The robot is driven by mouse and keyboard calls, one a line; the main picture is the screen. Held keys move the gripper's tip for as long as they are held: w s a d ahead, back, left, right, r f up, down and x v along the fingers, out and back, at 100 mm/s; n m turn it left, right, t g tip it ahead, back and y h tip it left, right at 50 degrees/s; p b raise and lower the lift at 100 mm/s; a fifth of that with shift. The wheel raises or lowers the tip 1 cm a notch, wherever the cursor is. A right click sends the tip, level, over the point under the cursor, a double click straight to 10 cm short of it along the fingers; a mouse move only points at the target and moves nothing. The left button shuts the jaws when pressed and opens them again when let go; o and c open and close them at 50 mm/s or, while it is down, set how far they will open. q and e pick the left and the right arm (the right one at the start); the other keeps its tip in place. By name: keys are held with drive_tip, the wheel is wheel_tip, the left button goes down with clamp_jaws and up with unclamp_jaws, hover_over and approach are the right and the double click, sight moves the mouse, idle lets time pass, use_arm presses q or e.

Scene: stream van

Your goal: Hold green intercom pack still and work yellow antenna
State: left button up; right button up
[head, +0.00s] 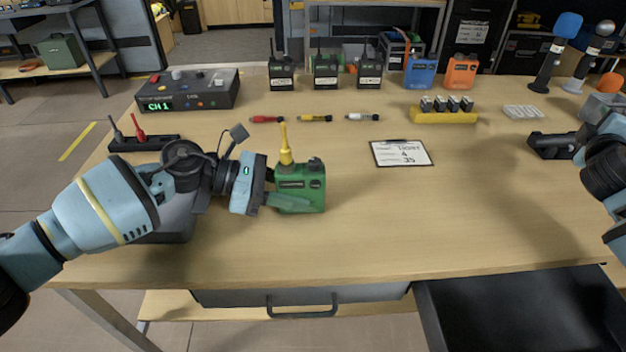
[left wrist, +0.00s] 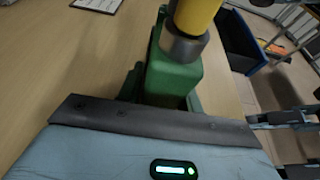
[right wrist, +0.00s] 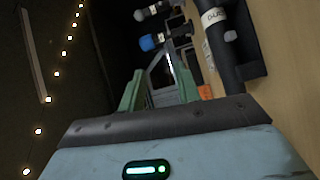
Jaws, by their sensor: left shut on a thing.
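The green intercom pack (head: 302,190) stands upright on the table, left of centre. A yellow antenna (head: 285,146) stands upright on its top left; the left wrist view shows its yellow shaft and a grey collar (left wrist: 183,48) on top of the green pack (left wrist: 172,78). My left gripper (head: 285,201) is shut on the lower left part of the pack; its fingers are partly hidden in the left wrist view. My right gripper's green fingers (right wrist: 160,88) are apart and empty in the right wrist view. In the head view the right arm is at the right edge.
Red (head: 266,119), yellow (head: 314,118) and white (head: 362,117) sticks lie behind the pack. A clipboard (head: 401,153) lies to its right. A black device (head: 552,145) lies near my right arm, microphones (head: 552,55) behind. The front middle table is clear; a drawer (head: 520,310) is open below.

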sight(286, 144)
drive_tip(key=w+a+r+n+t+y, duration=0.1)
drive_tip(key=a+r+n+t+y, duration=0.15)
drive_tip(key=a+r+n, duration=0.65)
drive_tip(key=w+a+r+n+t+y, duration=0.1)
drive_tip(key=a+r+n+t, duration=0.2)
drive_tip(key=a, duration=1.2)
drive_tip(key=s+a+r+n+t+y, duration=0.2)
drive_tip(key=s+a+r+n, duration=0.1)
drive_tip(key=a, duration=0.4)
drive_tip(key=s+a+r+n+t+y, duration=0.2)
drive_tip(key=s+a+r+n, duration=0.15)
drive_tip(key=a, duration=0.35)
drive_tip(key=s+a+r+n+t+y, duration=0.2)
drive_tip(key=s+a+r+n, duration=0.15)
drive_tip(key=a, duration=0.35)
drive_tip(key=s+a+f+n+g+y, duration=0.45)
drive_tip(key=a+f, duration=0.25)
drive_tip(key=f, duration=0.3)
drive_tip(key=s+a+f+n+g+y, duration=0.3)
drive_tip(key=s+a+f+n+g, duration=0.15)
drive_tip(key=a+f, duration=0.4)
drive_tip(key=x, duration=0.4)
drive_tip(key=d+f+x, duration=0.1)
drive_tip(key=x, duration=0.3)
drive_tip(key=f+x, duration=0.1)
drive_tip(key=x, duration=0.3)
drive_tip(key=shift+w+d, duration=0.25)
drive_tip(key=c, duration=0.7)
